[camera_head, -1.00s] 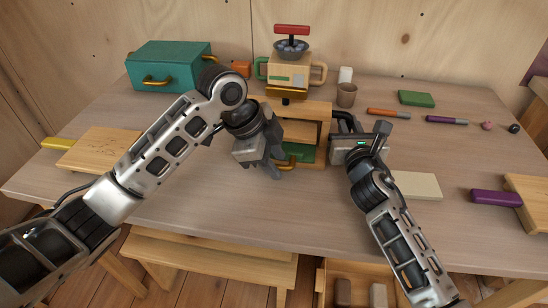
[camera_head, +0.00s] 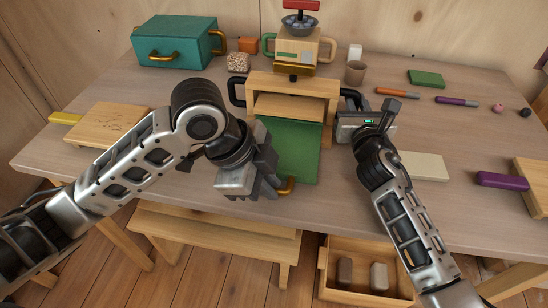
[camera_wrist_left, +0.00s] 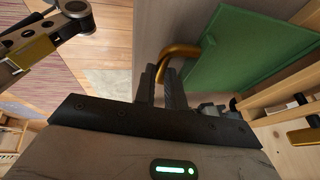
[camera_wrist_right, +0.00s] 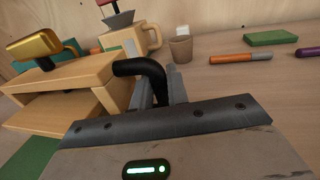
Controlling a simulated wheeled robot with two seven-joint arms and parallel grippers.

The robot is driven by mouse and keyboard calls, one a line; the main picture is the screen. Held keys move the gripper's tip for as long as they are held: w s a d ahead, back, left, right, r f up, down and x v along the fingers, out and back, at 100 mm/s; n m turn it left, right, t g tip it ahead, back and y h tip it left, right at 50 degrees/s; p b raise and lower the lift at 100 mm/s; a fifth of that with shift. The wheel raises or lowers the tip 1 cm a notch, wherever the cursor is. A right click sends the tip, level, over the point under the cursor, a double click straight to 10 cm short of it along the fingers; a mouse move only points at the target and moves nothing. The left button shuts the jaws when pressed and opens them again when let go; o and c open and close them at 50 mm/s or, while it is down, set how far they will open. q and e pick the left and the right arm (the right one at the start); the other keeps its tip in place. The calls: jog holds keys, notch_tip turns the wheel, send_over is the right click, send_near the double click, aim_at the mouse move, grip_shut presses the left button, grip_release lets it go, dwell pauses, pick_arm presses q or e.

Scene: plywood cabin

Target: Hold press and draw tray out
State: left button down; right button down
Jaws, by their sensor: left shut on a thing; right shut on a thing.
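The wooden press (camera_head: 310,86) stands mid-table, with a black handle on each side and a brass piece (camera_head: 295,69) on top. Its green tray (camera_head: 290,150) sticks far out of the front toward me. My left gripper (camera_head: 276,188) is shut on the tray's brass handle (camera_head: 288,184); the left wrist view shows the brass handle (camera_wrist_left: 180,52) between the fingers. My right gripper (camera_head: 354,112) is shut on the press's right black handle (camera_wrist_right: 143,68), which curves between its fingers in the right wrist view. The left forearm hides part of the table.
Behind the press is a wooden machine (camera_head: 303,48) with a red-topped hopper. A brown cup (camera_head: 356,72) stands right of it. A teal box (camera_head: 175,42) is back left; a cream slab (camera_head: 417,166) lies right. An open drawer (camera_head: 365,285) is below the front edge.

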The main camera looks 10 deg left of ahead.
pick_arm(q)
jog(key=shift+s, duration=0.3)
jog(key=c, duration=1.5)
grip_release()
jog(key=shift+o, duration=0.2)
jog(key=v, duration=1.2)
